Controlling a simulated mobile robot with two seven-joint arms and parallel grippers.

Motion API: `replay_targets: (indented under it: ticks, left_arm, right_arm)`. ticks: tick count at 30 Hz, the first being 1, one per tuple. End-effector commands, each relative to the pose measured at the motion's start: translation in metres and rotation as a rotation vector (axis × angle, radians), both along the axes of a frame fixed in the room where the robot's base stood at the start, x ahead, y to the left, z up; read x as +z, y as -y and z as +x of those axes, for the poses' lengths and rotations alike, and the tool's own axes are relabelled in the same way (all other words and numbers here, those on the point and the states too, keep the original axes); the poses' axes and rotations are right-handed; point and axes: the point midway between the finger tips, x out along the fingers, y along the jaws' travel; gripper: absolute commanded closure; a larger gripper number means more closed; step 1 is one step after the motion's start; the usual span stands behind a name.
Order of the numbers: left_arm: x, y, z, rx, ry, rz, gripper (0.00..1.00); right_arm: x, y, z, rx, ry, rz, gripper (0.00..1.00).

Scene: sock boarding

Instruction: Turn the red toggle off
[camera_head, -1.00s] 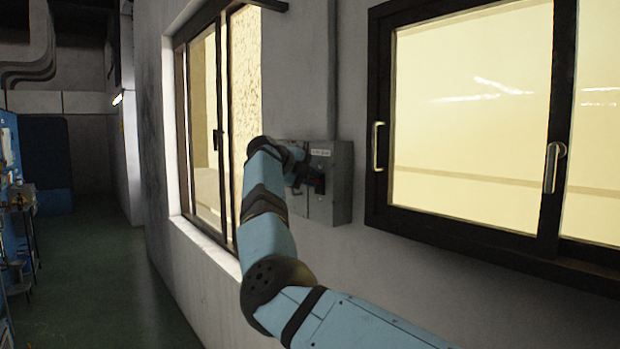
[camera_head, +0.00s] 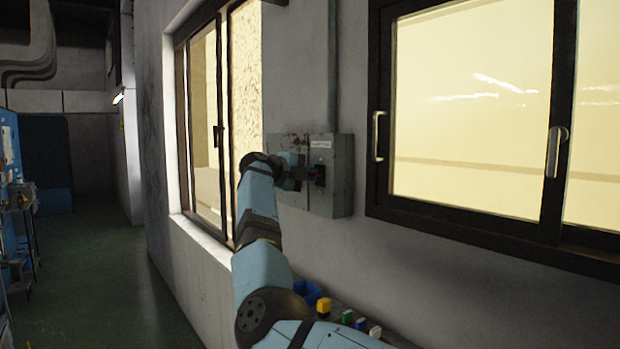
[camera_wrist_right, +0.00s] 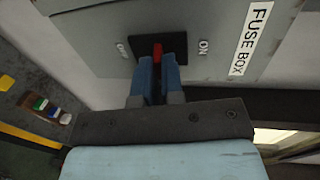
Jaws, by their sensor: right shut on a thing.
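The red toggle (camera_wrist_right: 157,50) sits in a black plate on the grey fuse box (camera_wrist_right: 100,45). The plate has an "ON" label on its right and a smaller, hard-to-read label on its left in the right wrist view. My right gripper (camera_wrist_right: 159,62) has its two blue fingers on either side of the toggle and is shut on it. In the head view the right gripper (camera_head: 308,175) is at the front of the fuse box (camera_head: 335,190) on the wall. The toggle is mostly hidden there. My left gripper is not in view.
A window (camera_head: 470,110) with handles is right of the box, and another window (camera_head: 205,130) is left of it. A surface below holds small objects, among them a yellow one (camera_head: 323,305) and a blue container (camera_head: 307,292). Open floor (camera_head: 100,270) lies left.

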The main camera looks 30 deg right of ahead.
Motion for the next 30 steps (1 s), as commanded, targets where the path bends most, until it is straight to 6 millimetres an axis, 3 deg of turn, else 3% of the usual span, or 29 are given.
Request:
replay_targets:
  ticks: [15,30]
  left_arm:
    - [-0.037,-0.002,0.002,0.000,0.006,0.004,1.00]
    - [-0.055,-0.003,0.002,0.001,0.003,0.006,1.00]
  right_arm:
    - [-0.024,0.001,0.000,0.001,0.033,-0.462,1.00]
    - [-0.028,0.004,0.001,0.001,0.053,-0.668,1.00]
